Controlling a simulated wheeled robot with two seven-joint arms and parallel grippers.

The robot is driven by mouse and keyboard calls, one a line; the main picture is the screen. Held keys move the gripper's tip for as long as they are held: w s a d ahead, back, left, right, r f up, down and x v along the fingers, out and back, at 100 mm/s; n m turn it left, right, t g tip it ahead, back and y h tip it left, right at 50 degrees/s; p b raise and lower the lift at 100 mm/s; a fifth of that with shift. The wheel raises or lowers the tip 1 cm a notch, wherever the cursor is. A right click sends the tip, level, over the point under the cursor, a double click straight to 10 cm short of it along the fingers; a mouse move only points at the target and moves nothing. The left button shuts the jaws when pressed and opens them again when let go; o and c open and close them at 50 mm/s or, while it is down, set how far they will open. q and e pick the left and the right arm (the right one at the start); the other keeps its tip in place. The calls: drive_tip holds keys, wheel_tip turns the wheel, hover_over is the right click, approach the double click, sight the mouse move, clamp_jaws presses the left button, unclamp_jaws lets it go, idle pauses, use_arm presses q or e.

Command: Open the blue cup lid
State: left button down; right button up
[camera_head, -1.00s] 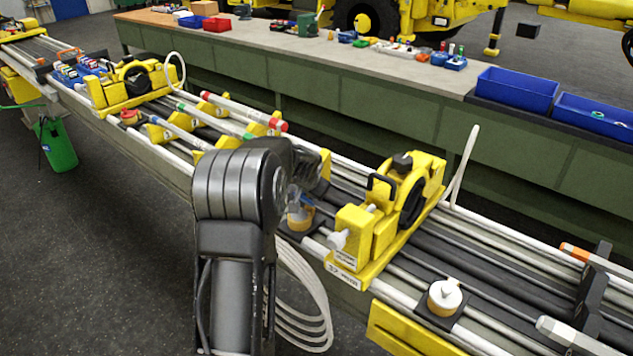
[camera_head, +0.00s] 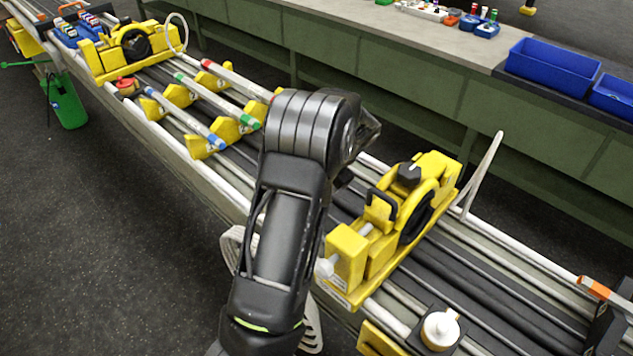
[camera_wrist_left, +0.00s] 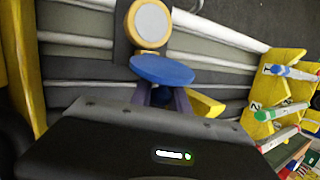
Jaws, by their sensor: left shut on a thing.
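The blue lid (camera_wrist_left: 162,69) is a flat round disc in the left wrist view. My left gripper (camera_wrist_left: 163,92) is shut on it. The cup (camera_wrist_left: 148,22), with an orange-yellow rim and a pale round top face, stands just beyond the lid, and in this view the lid looks apart from it. How high the lid is above the cup I cannot tell. In the head view my left forearm and wrist hide the lid, the cup and the fingers. My right gripper is not in view.
A yellow clamp fixture (camera_head: 348,262) stands on the rails right of my arm. A white-capped container (camera_head: 440,328) sits farther right. Yellow holders (camera_head: 200,143) with coloured-tipped rods lie to the left. Blue bins (camera_head: 553,72) stand on the back bench.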

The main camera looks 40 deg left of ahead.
use_arm(q)
drive_tip(key=shift+f+g, duration=0.1)
drive_tip(key=shift+g, duration=0.2)
drive_tip(key=c, duration=1.3)
unclamp_jaws()
drive_tip(key=shift+w, duration=0.1)
drive_tip(key=b+v, duration=0.1)
drive_tip(key=v, duration=0.6)
drive_tip(key=shift+d+r+b, duration=0.2)
drive_tip(key=shift+r+b, duration=0.15)
drive_tip(key=shift+b, duration=0.05)
